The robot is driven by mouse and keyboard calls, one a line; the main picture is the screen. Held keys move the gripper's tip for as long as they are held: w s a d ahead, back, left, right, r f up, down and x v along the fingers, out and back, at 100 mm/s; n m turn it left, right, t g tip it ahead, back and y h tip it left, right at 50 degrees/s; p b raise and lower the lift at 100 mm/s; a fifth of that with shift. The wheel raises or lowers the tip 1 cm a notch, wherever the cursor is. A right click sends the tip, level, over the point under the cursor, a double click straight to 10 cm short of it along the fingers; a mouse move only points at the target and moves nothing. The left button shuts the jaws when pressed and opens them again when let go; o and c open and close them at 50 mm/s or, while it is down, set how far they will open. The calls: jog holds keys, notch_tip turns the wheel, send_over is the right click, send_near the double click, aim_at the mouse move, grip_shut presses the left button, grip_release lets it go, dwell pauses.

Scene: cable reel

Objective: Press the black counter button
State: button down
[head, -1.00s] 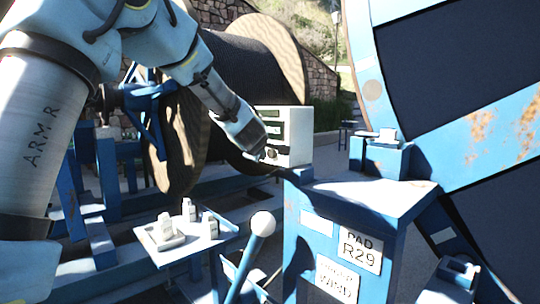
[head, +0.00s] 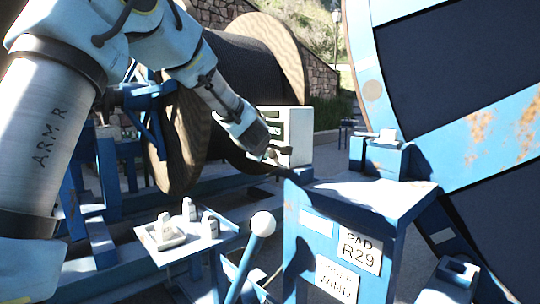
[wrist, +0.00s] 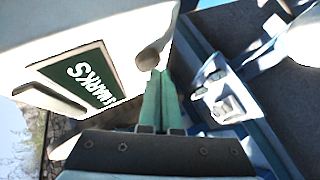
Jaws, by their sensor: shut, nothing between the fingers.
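The white counter box (head: 299,136) stands in front of the cable drum in the head view, with dark display windows on its face. A dark, round, protruding button (wrist: 150,57) sits on that face, just beyond my fingertips. My gripper (head: 269,156) is shut and empty, close in front of the lower part of the box. It also shows in the wrist view (wrist: 159,74). I cannot tell whether the fingertips touch the button.
A blue stand (head: 350,205) with a "PAD R29" label is in the foreground right of my arm. A small tray (head: 180,252) with bottles is at lower left, beside a white-knobbed lever (head: 262,224). A large blue reel (head: 470,95) fills the right side.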

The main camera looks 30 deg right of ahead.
jog(key=shift+w+d+p, duration=0.1)
jog(key=shift+d+p, duration=0.4)
jog(key=shift+d, duration=0.05)
dwell(0.6)
dwell(0.4)
jog(key=shift+s+a+b, duration=0.2)
jog(key=shift+a+b, duration=0.6)
jog(key=shift+a, duration=0.15)
jog(key=shift+a, duration=0.1)
jog(key=a+b, duration=0.1)
jog(key=a, duration=0.1)
jog(key=s+a+b, duration=0.1)
jog(key=a+b, duration=0.1)
jog(key=shift+a+b, duration=0.3)
jog(key=shift+a, duration=0.1)
